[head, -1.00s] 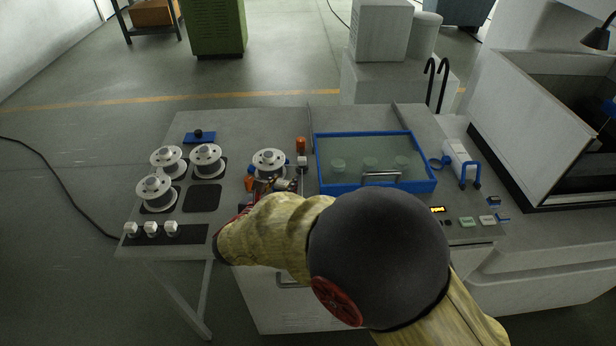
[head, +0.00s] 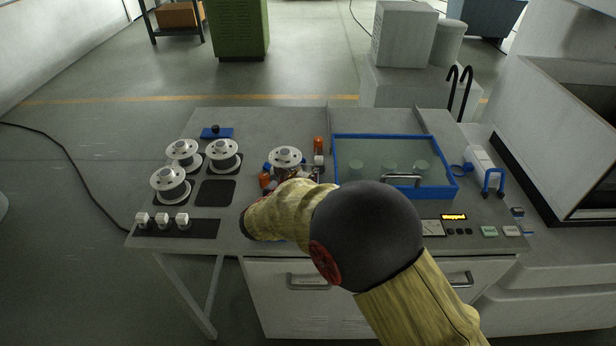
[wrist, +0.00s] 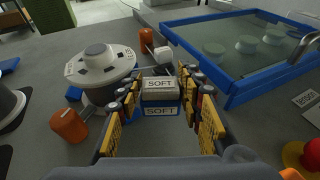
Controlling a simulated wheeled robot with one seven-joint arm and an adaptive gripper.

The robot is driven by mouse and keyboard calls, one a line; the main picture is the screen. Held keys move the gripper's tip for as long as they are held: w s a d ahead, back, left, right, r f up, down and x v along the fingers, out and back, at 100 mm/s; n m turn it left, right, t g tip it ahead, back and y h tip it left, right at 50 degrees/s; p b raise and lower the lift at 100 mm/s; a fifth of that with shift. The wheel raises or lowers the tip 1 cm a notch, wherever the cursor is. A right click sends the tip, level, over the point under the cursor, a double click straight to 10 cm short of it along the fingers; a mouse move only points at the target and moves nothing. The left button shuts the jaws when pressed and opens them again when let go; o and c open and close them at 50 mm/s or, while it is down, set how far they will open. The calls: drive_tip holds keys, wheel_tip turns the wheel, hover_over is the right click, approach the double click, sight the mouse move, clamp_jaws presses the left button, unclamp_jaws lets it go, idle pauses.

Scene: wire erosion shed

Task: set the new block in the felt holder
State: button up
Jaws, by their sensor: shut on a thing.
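My gripper (wrist: 160,98) is shut on a block (wrist: 159,97) marked SOFT, with a pale upper part and a blue lower part, each bearing the word. The yellow-and-black fingers stand on both sides of it. Whether the blue part belongs to the block or to something behind it, I cannot tell. Just beyond the block lie a dark rod and a small white piece (wrist: 162,52). I cannot make out the felt holder for certain; the block and fingers hide the spot behind them. In the head view, my wrist covers most of the gripper, beside the mounted spool (head: 285,157).
The mounted spool (wrist: 101,68) stands close left of the fingers, with orange knobs (wrist: 69,126) and (wrist: 147,37) nearby. A blue-rimmed tank (head: 336,166) is to the right. An empty dark pad (head: 216,193) lies between.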

drive_tip(key=w+f, duration=0.1)
drive_tip(key=w+d+f+b, duration=0.1)
drive_tip(key=w, duration=0.1)
drive_tip(key=shift+w+d+f, duration=0.1)
drive_tip(key=shift+d+f, duration=0.15)
drive_tip(key=shift+f, duration=0.15)
drive_tip(key=shift+r, duration=0.15)
drive_tip(key=shift+f, duration=0.25)
drive_tip(key=o, duration=0.9)
drive_tip(key=shift+c, duration=0.2)
drive_tip(key=shift+r, duration=0.2)
